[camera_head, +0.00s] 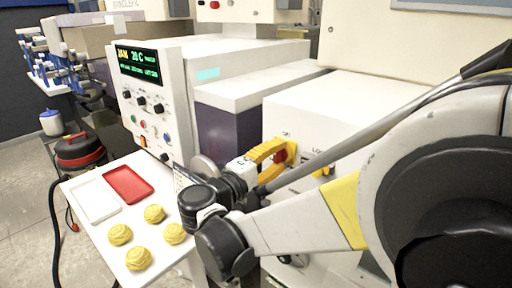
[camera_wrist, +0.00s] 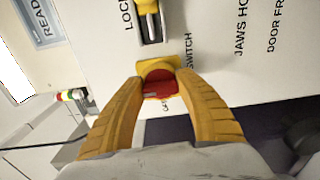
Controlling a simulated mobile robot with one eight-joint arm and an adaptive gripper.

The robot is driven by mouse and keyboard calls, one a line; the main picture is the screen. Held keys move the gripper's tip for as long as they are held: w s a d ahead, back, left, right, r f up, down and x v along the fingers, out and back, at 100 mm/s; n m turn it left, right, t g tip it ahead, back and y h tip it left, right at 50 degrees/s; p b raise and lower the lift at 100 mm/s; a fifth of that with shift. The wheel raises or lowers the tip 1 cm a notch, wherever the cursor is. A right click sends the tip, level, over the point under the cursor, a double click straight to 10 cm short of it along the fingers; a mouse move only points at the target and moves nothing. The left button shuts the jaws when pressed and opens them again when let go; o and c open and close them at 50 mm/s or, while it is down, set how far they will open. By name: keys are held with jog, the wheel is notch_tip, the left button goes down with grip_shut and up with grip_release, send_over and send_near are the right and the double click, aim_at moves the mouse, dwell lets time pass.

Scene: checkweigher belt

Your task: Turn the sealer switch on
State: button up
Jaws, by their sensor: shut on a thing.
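The sealer switch is a red knob (camera_wrist: 158,83) on a yellow backing plate (camera_wrist: 155,64), set in a white machine panel beside the partly hidden lettering "SWITCH". My gripper (camera_wrist: 159,88) has its two yellow fingers on either side of the red knob and is shut on it. In the head view my gripper (camera_head: 268,153) reaches the white panel from the left, and the red knob (camera_head: 281,157) shows between its fingers and the plate. The fingers hide part of the knob and some lettering, so I cannot read its on or off position.
A yellow-framed slot with a metal lever (camera_wrist: 149,24) sits close to the switch, near "LOCK" lettering. A white table (camera_head: 150,220) at lower left bears a red tray (camera_head: 128,184), a white tray (camera_head: 95,202) and several yellow rolls (camera_head: 154,213). A control box (camera_head: 150,95) stands behind.

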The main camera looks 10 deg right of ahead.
jog(key=shift+m, duration=0.3)
jog(key=o, duration=1.2)
jog(key=v, duration=1.2)
